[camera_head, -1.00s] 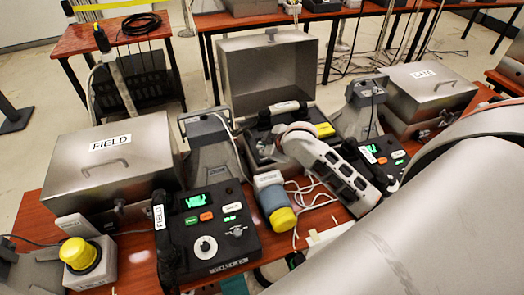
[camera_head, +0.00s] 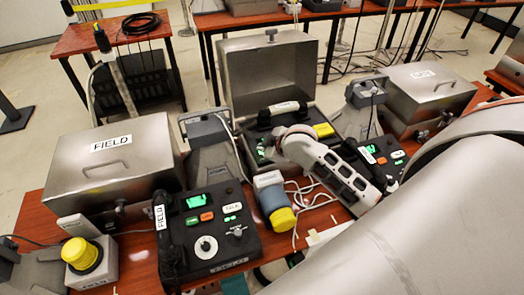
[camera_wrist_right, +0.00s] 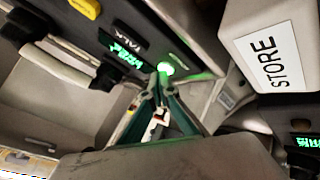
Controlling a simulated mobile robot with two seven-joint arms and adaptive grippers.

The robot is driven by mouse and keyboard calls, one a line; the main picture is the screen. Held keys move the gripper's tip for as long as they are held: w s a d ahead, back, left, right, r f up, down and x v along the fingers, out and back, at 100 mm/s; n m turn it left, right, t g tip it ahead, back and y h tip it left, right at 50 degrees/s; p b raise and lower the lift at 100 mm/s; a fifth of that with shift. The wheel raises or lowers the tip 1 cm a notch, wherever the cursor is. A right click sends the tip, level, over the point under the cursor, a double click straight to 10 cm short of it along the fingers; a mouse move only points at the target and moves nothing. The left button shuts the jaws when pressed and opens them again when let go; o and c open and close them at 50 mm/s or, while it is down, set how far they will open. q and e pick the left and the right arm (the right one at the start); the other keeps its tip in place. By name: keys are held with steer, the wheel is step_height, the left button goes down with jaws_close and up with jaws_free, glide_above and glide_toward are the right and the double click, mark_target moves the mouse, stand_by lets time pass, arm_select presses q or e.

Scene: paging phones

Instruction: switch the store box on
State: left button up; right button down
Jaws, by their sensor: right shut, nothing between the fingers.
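The store box is the open metal case (camera_head: 270,75) in the middle of the table, lid up, with a dark panel and a handset inside. Its label STORE shows on a pale block (camera_wrist_right: 265,60) in the right wrist view. A green lit display (camera_wrist_right: 126,54) and a glowing green light (camera_wrist_right: 166,69) show on the panel. My right gripper (camera_wrist_right: 163,85) is shut and empty, its tips at the green light; whether they touch it I cannot tell. In the head view the right gripper (camera_head: 264,150) is partly hidden by its own wrist.
The closed FIELD case (camera_head: 115,160) and its lit phone panel (camera_head: 208,225) stand at left. A closed case (camera_head: 428,90) stands at right. A yellow-topped cylinder (camera_head: 275,205) and loose white cables lie close in front of the store box.

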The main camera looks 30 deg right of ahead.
steer(key=shift+r, duration=0.3)
steer(key=shift+r, duration=3)
